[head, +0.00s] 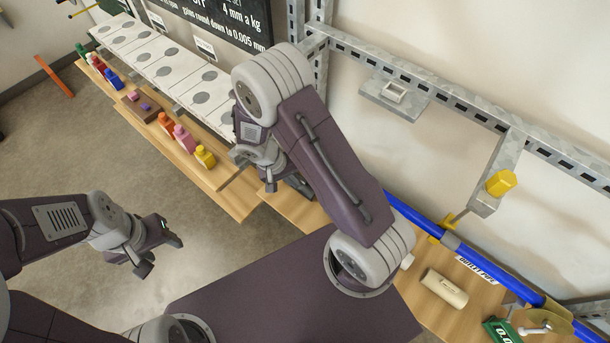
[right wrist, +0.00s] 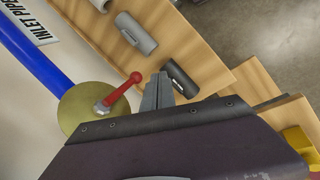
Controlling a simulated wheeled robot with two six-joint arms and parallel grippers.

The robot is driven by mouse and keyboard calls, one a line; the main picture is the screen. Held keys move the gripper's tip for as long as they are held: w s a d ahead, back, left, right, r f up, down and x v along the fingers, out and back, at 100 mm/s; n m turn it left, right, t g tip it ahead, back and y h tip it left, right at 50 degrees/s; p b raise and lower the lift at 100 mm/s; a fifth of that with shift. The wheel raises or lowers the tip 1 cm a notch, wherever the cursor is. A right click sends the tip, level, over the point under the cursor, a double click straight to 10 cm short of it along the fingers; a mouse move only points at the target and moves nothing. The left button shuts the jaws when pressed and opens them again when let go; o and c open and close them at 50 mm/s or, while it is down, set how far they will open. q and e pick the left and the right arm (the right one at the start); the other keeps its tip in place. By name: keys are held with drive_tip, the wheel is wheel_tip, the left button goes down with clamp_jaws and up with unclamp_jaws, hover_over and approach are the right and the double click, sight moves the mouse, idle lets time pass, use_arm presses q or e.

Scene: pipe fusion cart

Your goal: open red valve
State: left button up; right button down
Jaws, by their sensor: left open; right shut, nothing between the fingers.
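The red valve handle (right wrist: 122,90) shows in the right wrist view, mounted on a round brass disc (right wrist: 80,112) at the end of the blue pipe (right wrist: 32,58). In the head view the red handle is hidden behind my right arm. My right gripper (right wrist: 158,92) is shut and empty, its fingertips just right of the red handle's knob in the right wrist view; I cannot tell whether they touch. In the head view my right gripper (head: 271,184) is partly hidden by its arm. My left gripper (head: 160,256) is open and empty over the floor.
A dark cylinder (right wrist: 181,78) and a grey cylinder (right wrist: 136,33) lie on the wooden shelf near my right gripper. A cream cylinder (head: 444,288) lies farther right. Several coloured bottles (head: 184,138) line the shelf at left. A metal rail (head: 430,75) runs along the wall.

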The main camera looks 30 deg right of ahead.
use_arm(q)
drive_tip(key=shift+s+r+p, duration=0.1)
drive_tip(key=shift+r+p, duration=0.25)
drive_tip(key=shift+r, duration=0.35)
use_arm(e)
drive_tip(key=d, duration=0.3)
drive_tip(key=shift+s+d+r, duration=0.15)
drive_tip(key=shift+s, duration=0.25)
drive_tip(key=shift+w, duration=0.1)
use_arm(q)
drive_tip(key=shift+r, duration=0.2)
use_arm(e)
drive_tip(key=shift+g, duration=0.3)
